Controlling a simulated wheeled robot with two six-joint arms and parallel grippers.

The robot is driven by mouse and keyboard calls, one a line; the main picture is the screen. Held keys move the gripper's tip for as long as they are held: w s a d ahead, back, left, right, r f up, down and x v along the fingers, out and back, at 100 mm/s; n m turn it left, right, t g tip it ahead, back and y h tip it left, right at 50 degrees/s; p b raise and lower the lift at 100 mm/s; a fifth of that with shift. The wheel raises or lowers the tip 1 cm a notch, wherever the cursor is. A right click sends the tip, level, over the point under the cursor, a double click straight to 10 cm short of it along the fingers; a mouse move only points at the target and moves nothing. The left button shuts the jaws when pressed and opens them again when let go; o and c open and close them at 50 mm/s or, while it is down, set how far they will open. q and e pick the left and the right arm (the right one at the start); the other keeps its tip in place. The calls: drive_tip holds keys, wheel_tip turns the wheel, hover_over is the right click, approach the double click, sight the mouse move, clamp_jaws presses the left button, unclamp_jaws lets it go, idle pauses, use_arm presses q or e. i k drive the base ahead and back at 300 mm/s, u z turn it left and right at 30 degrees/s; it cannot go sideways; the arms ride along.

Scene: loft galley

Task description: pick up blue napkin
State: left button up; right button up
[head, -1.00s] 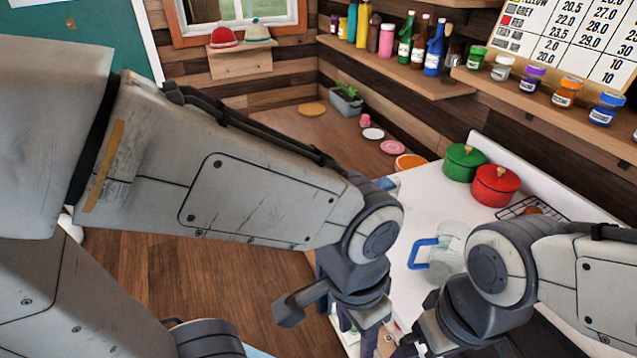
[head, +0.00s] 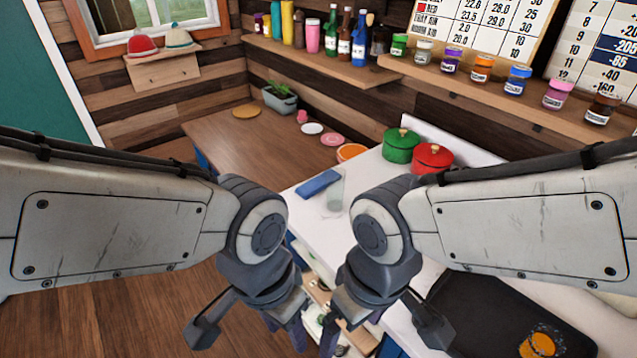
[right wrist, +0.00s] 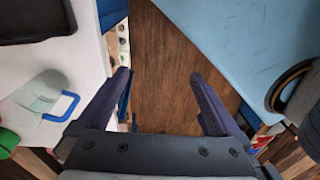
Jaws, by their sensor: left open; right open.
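The blue napkin (head: 318,183) looks like a flat folded blue piece at the far left edge of the white counter (head: 308,205) in the head view. A clear glass jug (head: 335,192) stands close beside it, partly hidden by my right arm. My left gripper (head: 284,334) is open and empty, low in front of the counter, well short of the napkin. My right gripper (head: 358,342) is beside it, also apart from the napkin. In the right wrist view its jaws (right wrist: 160,78) are spread with only wooden floor between them.
Green (head: 401,146) and red (head: 433,158) pots stand at the counter's back. A black tray (head: 490,320) lies front right. Open drawers or shelves with items are below the grippers.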

sight(307, 190)
drive_tip(key=u, duration=1.8)
drive_tip(key=i, duration=2.7)
drive_tip(key=z, duration=3.45)
drive_tip(key=i, duration=0.5)
drive_tip(key=z, duration=0.05)
